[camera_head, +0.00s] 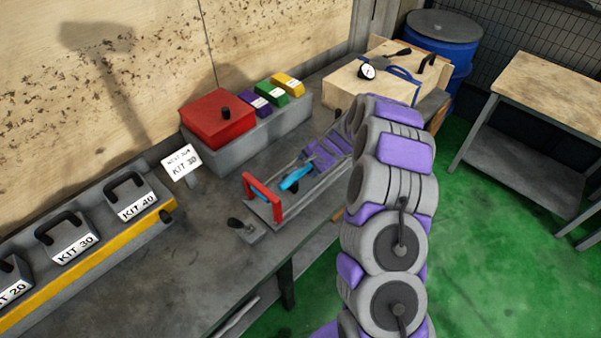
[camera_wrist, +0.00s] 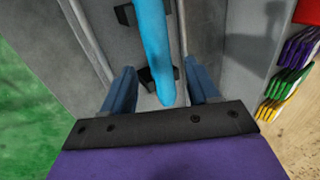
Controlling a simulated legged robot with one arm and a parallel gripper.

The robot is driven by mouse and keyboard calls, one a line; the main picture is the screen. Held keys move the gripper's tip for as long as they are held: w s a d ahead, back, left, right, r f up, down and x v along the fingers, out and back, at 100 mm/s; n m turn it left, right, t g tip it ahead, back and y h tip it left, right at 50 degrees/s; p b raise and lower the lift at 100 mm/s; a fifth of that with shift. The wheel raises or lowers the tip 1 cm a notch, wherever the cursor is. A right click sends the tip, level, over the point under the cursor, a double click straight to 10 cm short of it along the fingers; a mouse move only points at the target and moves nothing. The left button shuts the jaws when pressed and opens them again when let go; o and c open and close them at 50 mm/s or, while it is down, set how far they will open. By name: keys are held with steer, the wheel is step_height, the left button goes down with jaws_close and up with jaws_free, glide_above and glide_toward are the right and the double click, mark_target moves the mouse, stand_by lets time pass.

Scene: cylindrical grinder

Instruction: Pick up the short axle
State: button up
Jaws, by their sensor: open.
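A bright blue rod (camera_wrist: 152,45), which looks like the short axle, lies lengthwise between two thin rails on a grey fixture, over dark supports, in the wrist view. In the head view the axle (camera_head: 297,178) lies beside a red handle (camera_head: 262,195). My gripper (camera_wrist: 162,75) is open, with one dark blue finger on each side of the axle's near end. Gaps show between the fingers and the axle. I cannot tell how far above the axle the fingertips are. In the head view my arm hides part of the fixture.
A red box (camera_head: 218,117) stands behind the fixture, beside purple, green and yellow blocks. A wooden crate (camera_head: 375,80) is at the bench's far end. Green floor is open at right.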

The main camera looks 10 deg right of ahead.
mark_target(303, 170)
steer(key=shift+w+f, duration=0.1)
steer(key=shift+f, duration=0.3)
steer(key=x, duration=0.2)
steer(key=b+x, duration=0.1)
steer(key=x, duration=0.1)
steer(key=shift+a+f, duration=0.2)
steer(key=shift+a, duration=0.1)
steer(key=shift+d, duration=0.4)
steer(key=c, duration=0.5)
steer(key=shift+a, duration=0.25)
jaws_close()
